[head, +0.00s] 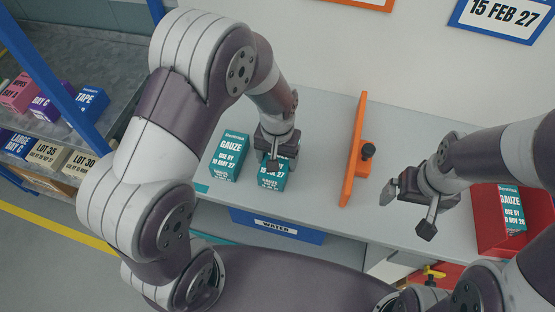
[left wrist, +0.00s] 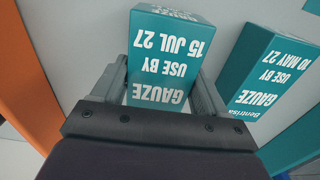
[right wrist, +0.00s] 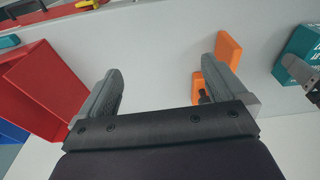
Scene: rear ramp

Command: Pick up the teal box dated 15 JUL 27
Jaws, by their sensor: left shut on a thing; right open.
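The teal gauze box dated 15 JUL 27 (left wrist: 168,60) is between the two fingers of my left gripper (left wrist: 160,92), which is shut on it. In the head view this box (head: 272,180) stands on the grey counter under my left gripper (head: 276,160), partly hidden by it. A second teal gauze box, dated 10 MAY 27 (head: 229,157), stands just left of it; it also shows in the left wrist view (left wrist: 270,75). My right gripper (head: 408,190) is open and empty above the counter, right of the orange divider.
An orange divider (head: 353,150) with a black knob stands mid-counter. A red bin (head: 485,222) at right holds another teal gauze box (head: 511,208). A shelf at left carries several boxes, including a blue TAPE box (head: 88,101). A blue WATER-labelled bin (head: 277,226) is at the counter's front.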

